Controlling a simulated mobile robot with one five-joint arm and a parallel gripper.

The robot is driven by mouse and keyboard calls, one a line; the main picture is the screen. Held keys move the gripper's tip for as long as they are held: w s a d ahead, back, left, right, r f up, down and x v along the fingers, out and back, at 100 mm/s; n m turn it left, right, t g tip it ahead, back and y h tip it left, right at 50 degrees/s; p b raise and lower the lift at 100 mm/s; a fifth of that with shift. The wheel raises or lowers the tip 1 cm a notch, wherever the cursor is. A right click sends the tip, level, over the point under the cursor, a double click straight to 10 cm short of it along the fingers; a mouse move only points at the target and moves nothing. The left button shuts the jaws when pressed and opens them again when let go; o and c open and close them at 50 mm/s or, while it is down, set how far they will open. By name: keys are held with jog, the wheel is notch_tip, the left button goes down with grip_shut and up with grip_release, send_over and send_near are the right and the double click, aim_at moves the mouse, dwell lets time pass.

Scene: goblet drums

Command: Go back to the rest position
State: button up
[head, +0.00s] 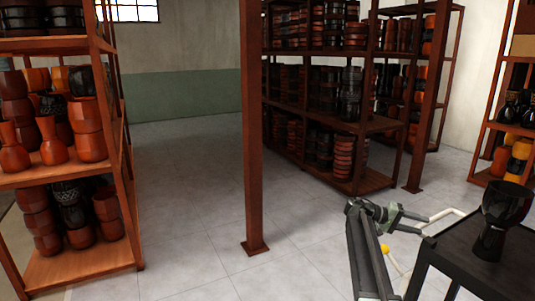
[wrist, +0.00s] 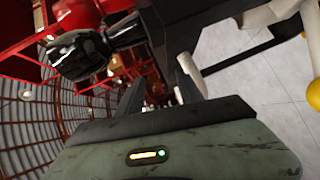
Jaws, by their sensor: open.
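My gripper (head: 424,223) is at the lower right of the head view, beside the dark table (head: 455,249) and a little left of it. Its jaws are open with nothing between them. In the wrist view the two dark fingers of my gripper (wrist: 160,90) stand apart. A glossy black goblet drum (head: 496,220) stands upright on the table, to the right of my gripper and apart from it. The drum also shows, tilted by the camera angle, at the upper left of the wrist view (wrist: 85,52).
A shelf of drums (head: 75,270) stands at the left, and another rack (head: 375,184) stands behind. A brown post (head: 252,130) rises mid-view. A pale bar (head: 446,213) and a yellow ball (head: 385,248) show near my gripper. The tiled floor (head: 185,200) is clear left of the post.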

jog(key=s+a+f+n+t+y+b, duration=0.1)
jog(key=s+a+f+y+b, duration=0.25)
jog(key=s+a+f, duration=0.45)
jog(key=s+a+f+n+t+y+b, duration=0.15)
jog(key=s+a+f+y, duration=0.25)
jog(key=a+f, duration=0.75)
jog(key=s+a+f+n+y+b, duration=0.1)
jog(key=s+a+f+y, duration=0.2)
jog(key=s+a, duration=0.45)
jog(key=s+a+f+y, duration=0.3)
jog(key=s+a+y, duration=0.1)
jog(key=a, duration=0.6)
notch_tip(320, 180, up, 22)
jog(key=a+p, duration=0.1)
jog(key=p, duration=2.1)
jog(key=shift+w+a+f+t+y, duration=0.25)
jog(key=shift+t+y, duration=0.1)
jog(key=shift+y, duration=0.1)
jog(key=shift+n, duration=0.25)
jog(key=shift+c, duration=0.7)
jog(key=shift+d, duration=0.15)
